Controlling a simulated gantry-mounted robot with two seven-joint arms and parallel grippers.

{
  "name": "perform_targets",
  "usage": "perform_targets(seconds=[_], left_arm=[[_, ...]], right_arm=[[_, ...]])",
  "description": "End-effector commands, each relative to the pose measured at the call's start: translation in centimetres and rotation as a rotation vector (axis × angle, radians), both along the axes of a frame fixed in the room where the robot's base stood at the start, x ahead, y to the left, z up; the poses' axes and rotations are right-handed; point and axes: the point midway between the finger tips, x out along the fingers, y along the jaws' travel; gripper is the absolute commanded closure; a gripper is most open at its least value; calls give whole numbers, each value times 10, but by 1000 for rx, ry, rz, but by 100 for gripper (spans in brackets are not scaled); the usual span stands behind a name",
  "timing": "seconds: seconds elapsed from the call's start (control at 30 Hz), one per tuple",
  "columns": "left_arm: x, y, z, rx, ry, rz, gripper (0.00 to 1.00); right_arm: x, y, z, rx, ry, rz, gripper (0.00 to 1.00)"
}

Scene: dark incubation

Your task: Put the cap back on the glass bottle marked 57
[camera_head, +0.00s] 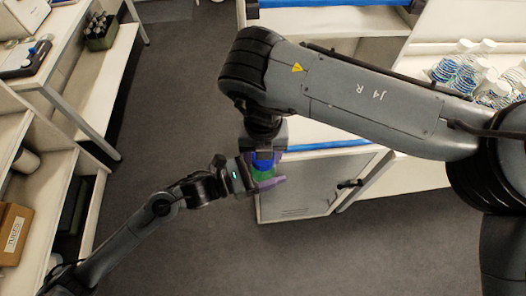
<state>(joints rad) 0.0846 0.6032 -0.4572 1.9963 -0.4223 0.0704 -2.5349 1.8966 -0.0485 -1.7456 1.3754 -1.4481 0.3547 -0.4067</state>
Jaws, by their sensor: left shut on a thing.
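My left gripper (266,172) comes in from the left, with its purple fingers shut around a small green bottle (261,174). It holds the bottle in the air in front of a white cabinet. A blue cap (263,157) shows at the top of the green body; I cannot tell whether it sits on the bottle or just above it. The wrist of my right arm is directly above the cap. My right gripper (265,147) is mostly hidden, so its opening cannot be told. No number can be read on the bottle.
A bench on the right holds several white-capped bottles (466,72). The white cabinet (296,200) stands close behind the grippers. Shelves with a brown box (11,233) and a table with a dark rack (100,32) are at left. The grey floor (300,255) is clear.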

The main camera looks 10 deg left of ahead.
Motion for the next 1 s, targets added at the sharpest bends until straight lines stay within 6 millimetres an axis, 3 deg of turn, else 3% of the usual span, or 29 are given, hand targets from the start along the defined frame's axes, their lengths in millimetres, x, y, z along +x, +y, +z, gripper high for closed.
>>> perform_targets(seconds=[0.7, 0.77, 0.9, 0.93, 1.0], left_arm=[[2, 1, 1, -1, -2, 4, 100], [2, 1, 1, -1, -2, 4, 100], [2, 1, 1, -1, -2, 4, 100], [2, 1, 1, -1, -2, 4, 100], [2, 1, 1, -1, -2, 4, 100]], right_arm=[[0, 0, -1, 0, -1, -1573, 81], [0, 0, -1, -1, -1, -1666, 81], [-1, 0, -1, -1, -1, -1663, 81], [-1, 0, -1, -1, -1, -1662, 43], [-1, 0, -1, -1, -1, -1662, 32]])
